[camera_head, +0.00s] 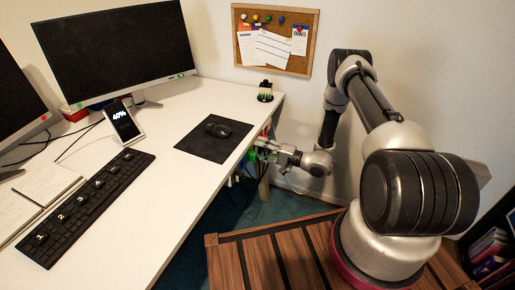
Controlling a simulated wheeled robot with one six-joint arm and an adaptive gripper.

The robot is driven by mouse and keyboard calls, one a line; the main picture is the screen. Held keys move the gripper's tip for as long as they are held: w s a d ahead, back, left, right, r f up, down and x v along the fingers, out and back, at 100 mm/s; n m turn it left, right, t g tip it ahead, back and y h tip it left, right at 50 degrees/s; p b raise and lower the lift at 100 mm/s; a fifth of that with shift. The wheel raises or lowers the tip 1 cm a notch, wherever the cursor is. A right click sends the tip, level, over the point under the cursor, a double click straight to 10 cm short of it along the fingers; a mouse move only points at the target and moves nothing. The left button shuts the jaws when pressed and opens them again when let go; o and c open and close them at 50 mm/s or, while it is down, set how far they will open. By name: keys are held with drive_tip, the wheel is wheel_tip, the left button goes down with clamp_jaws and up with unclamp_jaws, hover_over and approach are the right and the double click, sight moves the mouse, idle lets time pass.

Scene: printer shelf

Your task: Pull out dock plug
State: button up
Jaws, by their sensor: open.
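My gripper (258,152) is at the desk's right edge, with its fingers pointing left toward the space at and just below the desktop. It is open. Small red and green parts (265,132) show around the fingers, too small to tell apart. Cables (237,180) hang under the desk edge below the gripper. I cannot make out the dock plug for certain; it may be hidden by the fingers or the desk edge. A phone-like screen reading 40% (122,118) stands tilted on the desk, with a thin cable running left behind it.
The white desk (170,200) has a keyboard (85,205), a mouse (218,130) on a dark mat (213,145), two monitors (118,50) and a dark pen holder (265,92). A corkboard (275,40) hangs behind. A slatted wooden surface (262,262) lies below my arm.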

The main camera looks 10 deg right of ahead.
idle(0.5)
clamp_jaws()
drive_tip(key=v, duration=0.6)
idle(1.1)
